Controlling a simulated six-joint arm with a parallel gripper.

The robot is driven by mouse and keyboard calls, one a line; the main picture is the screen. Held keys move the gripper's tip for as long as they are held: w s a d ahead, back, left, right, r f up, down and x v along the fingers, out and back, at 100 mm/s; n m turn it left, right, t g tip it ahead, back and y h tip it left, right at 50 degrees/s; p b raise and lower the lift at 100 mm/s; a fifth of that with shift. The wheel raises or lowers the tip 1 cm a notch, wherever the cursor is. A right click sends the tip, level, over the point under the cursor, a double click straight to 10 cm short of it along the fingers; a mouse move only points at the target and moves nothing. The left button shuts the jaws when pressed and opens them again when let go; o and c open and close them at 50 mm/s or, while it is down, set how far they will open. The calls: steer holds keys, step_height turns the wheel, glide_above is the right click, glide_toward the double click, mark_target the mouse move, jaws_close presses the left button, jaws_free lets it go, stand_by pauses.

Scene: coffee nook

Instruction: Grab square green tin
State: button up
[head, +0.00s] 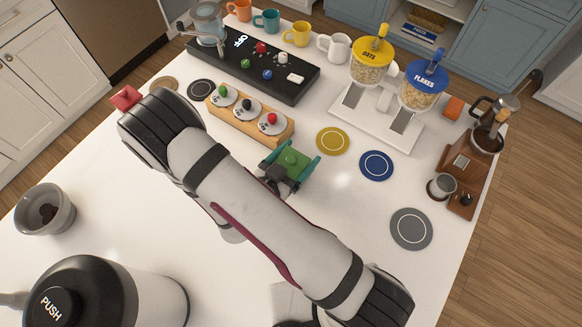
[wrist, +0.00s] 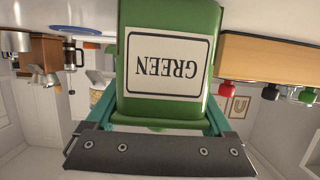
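The square green tin (head: 292,158) is near the middle of the white table, in front of the wooden rack. In the wrist view the tin (wrist: 165,65) fills the centre, its white label reading GREEN upside down. My gripper (head: 291,163) is at the tin, with one teal finger on each side of it. In the wrist view the fingers of my gripper (wrist: 162,112) lie close along both sides of the tin. I cannot tell whether they press on it or leave a small gap. My arm hides part of the table in front of the tin.
The wooden rack (head: 245,122) with red, black and green knobs stands close behind the tin. Yellow (head: 333,141), blue (head: 376,165) and grey (head: 411,229) discs lie to the right. A grey bowl (head: 45,209) is far left.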

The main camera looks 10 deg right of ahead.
steer(key=c, duration=1)
steer(key=shift+r, duration=0.1)
